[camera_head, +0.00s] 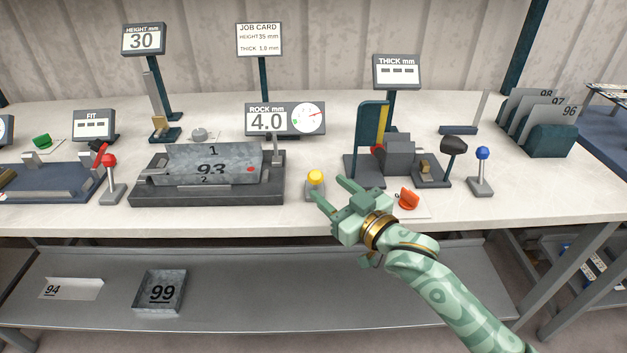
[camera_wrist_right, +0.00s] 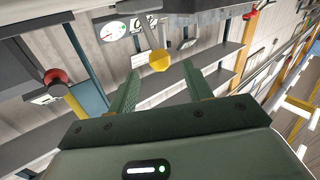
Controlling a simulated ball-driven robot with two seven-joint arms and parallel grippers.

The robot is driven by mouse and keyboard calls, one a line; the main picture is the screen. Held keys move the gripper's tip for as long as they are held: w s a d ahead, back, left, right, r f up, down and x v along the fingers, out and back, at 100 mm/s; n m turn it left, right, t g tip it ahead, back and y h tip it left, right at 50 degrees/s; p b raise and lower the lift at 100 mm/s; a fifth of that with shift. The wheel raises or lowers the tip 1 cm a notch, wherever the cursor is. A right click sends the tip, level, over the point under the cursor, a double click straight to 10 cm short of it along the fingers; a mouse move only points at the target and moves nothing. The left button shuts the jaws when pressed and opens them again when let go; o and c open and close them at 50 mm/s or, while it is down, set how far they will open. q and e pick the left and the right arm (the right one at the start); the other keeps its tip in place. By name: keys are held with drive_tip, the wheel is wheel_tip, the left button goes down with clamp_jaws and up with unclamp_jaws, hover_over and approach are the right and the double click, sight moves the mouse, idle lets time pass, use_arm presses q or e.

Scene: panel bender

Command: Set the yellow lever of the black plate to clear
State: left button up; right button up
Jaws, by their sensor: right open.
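A yellow ball-topped lever (camera_head: 316,177) stands on a small grey base near the front of the bench, just right of the dark plate (camera_head: 277,190) that carries a bent metal piece (camera_head: 215,165) marked 93. My right gripper (camera_head: 331,193) is open and empty, close to the yellow knob, with its fingers pointing toward it. In the right wrist view the yellow knob (camera_wrist_right: 159,61) appears ahead of and between the open fingers (camera_wrist_right: 160,78); I see no contact. The lever's setting marks cannot be read. My left gripper is not in view.
A dark press-like fixture (camera_head: 398,158) stands right of the gripper, with an orange-red knob (camera_head: 408,199) in front. A blue-topped lever (camera_head: 483,154) is farther right and a red-topped lever (camera_head: 109,162) left. The dial display (camera_head: 286,120) is behind. A shelf (camera_head: 250,290) lies below.

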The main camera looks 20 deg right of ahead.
sight(319, 181)
drive_tip(key=b+x, duration=0.1)
drive_tip(key=x, duration=0.3)
drive_tip(key=shift+w+a+f, duration=0.1)
drive_tip(key=shift+w+f, duration=0.05)
drive_tip(key=shift+w, duration=0.25)
drive_tip(key=shift+w+a, duration=0.2)
drive_tip(key=shift+w, duration=0.35)
